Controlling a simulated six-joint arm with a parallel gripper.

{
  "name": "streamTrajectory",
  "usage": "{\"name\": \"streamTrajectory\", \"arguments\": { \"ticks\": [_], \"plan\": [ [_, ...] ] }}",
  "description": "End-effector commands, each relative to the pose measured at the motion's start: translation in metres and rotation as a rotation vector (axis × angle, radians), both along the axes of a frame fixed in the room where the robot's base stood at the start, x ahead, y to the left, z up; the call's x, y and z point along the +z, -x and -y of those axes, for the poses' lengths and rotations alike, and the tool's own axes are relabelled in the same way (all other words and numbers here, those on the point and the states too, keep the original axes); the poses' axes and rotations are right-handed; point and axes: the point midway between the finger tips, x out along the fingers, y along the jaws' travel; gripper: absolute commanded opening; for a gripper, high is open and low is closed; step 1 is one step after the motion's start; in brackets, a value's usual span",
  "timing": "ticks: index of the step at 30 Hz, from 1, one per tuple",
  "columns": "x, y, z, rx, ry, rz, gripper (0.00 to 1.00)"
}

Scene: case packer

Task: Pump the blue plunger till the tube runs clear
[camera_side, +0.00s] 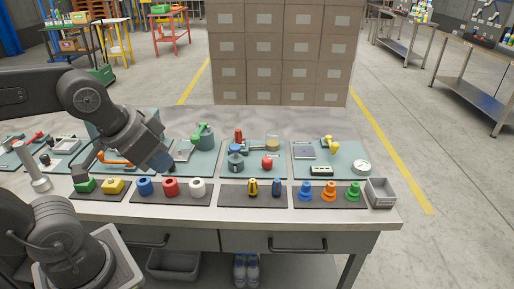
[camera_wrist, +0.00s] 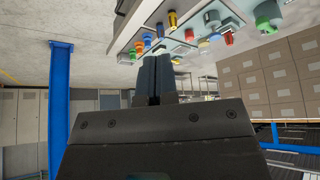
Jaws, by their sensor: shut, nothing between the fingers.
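A blue-grey round device (camera_side: 236,160), which may be the pump with the blue plunger, stands on the middle teal mat in the side view. Its details are too small to tell. Next to it is a small vessel with yellowish content (camera_side: 272,144); I cannot make out a tube for certain. My gripper (camera_side: 164,166) is over the left part of the bench, to the left of the device and apart from it. In the wrist view my gripper (camera_wrist: 153,78) has its two fingers together with nothing between them.
The front row holds blue, red and white rings (camera_side: 171,187), small bottle-like pieces (camera_side: 253,187) and coloured cones (camera_side: 329,191). A green device (camera_side: 202,136) stands behind my gripper. A grey bin (camera_side: 380,192) is at the right end. Stacked boxes (camera_side: 281,50) rise behind the bench.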

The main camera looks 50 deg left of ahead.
Motion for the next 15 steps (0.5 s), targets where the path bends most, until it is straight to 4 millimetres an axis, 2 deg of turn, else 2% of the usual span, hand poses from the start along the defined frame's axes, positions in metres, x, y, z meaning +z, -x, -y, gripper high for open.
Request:
{"name": "streamTrajectory", "arguments": {
  "ticks": [12, 15],
  "plan": [
    [0.0003, -0.0005, 0.0003, 0.0, 0.002, 0.001, 0.0],
    [0.0027, -0.007, 0.004, -0.003, 0.027, 0.011, 0.0]
  ]
}}
